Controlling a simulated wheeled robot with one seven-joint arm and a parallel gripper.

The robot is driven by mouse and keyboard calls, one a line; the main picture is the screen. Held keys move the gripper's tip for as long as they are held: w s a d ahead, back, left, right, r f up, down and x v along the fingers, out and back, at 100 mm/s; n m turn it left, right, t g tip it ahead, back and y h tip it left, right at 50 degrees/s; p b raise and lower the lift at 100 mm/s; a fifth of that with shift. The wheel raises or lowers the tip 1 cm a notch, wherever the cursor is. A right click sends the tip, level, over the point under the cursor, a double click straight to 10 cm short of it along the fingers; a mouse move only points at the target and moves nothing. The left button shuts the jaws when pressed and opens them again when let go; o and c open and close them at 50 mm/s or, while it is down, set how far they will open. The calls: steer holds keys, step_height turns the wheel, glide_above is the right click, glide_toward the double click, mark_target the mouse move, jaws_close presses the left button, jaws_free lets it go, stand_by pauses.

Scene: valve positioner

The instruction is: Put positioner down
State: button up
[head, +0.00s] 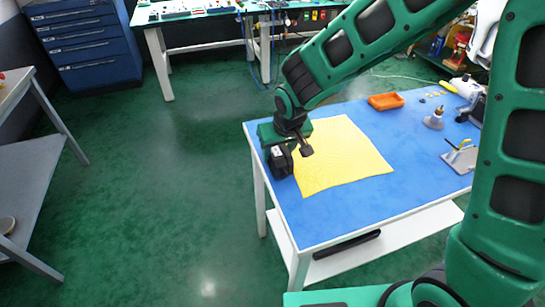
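The positioner appears to be the black box (279,164) with a small pale patch, at the left edge of the blue-topped table (335,215), beside the yellow mat (345,160). My gripper (289,150) points down right at the box and overlaps its upper part. The fingertips are small and partly hidden, so I cannot tell whether they are closed on it. I also cannot tell whether the box rests on the table or is just above it.
An orange tray (386,101), a grey conical part (434,119) and a metal plate with a yellow-handled tool (461,156) are on the table's right side. The yellow mat looks empty. A black bar (347,244) lies on the lower shelf. Green floor is open to the left.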

steer(key=c, duration=0.6)
steer(key=shift+o, duration=0.2)
steer(key=shift+r, duration=0.3)
step_height(320, 180, up, 4)
steer(key=shift+w+f, duration=0.1)
steer(key=s+a+r, duration=0.7)
steer(key=s+a, duration=0.1)
steer(key=m+h, duration=0.1)
steer(key=m, duration=0.2)
glide_above(278, 147)
steer(key=w+d, duration=0.5)
steer(key=d, duration=0.1)
step_height(278, 147, down, 2)
steer(key=w+d+f+m, duration=0.1)
steer(key=w+d, duration=0.3)
steer(key=d, duration=0.6)
steer(key=w+d+f+m+h, duration=0.1)
steer(key=w+d+f+m, duration=0.1)
steer(key=d, duration=0.8)
steer(key=shift+w+f+m+h, duration=0.25)
steer(key=shift+w+m+h, duration=0.05)
steer(key=shift+w, duration=0.6)
